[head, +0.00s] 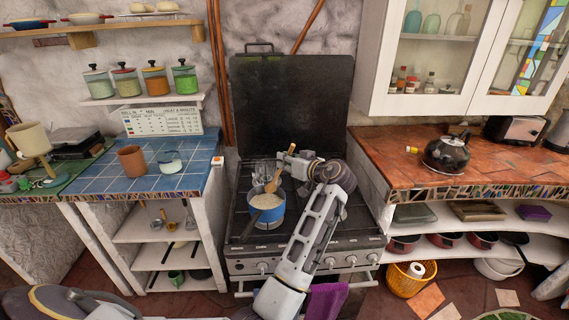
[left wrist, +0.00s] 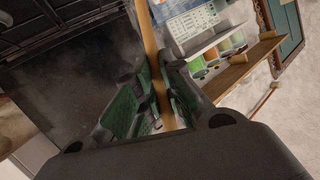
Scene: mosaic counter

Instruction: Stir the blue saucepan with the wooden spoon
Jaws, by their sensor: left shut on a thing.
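The blue saucepan (head: 268,224) stands on the stove with pale, grainy contents in it. Its dark handle points to the lower left. The wooden spoon (head: 273,182) is above the pan, slanting down towards its contents. I cannot tell whether its lower end touches them. My left gripper (head: 284,163) is above and behind the pan, shut on the spoon's handle. In the left wrist view the handle (left wrist: 151,42) runs between the green-padded fingers of the gripper (left wrist: 158,95). The spoon's lower end is hidden there. My right gripper is not in view.
The black stove lid (head: 290,105) stands raised behind the burners. A clear glass-like vessel (head: 260,171) is close behind the pan.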

